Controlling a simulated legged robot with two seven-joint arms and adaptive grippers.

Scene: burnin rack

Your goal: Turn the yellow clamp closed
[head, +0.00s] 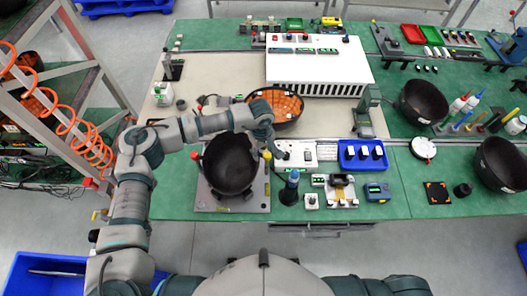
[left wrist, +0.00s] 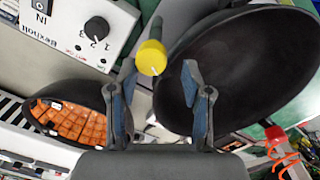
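The yellow clamp (head: 267,155) stands at the right side of the black bowl (head: 230,165) on its grey fixture plate (head: 216,207). In the left wrist view the yellow clamp's round knob (left wrist: 151,57) shows beside the rim of the bowl (left wrist: 240,70). In the head view my left gripper (head: 271,140) is just above the clamp, small and partly hidden by my arm. My right gripper is out of the picture.
A red clamp (head: 195,155) is at the bowl's left side. A white box with a dial (left wrist: 75,25) stands close to the left gripper. A bowl with an orange inside (head: 276,104) lies behind. A blue tray (head: 362,163) is to the right.

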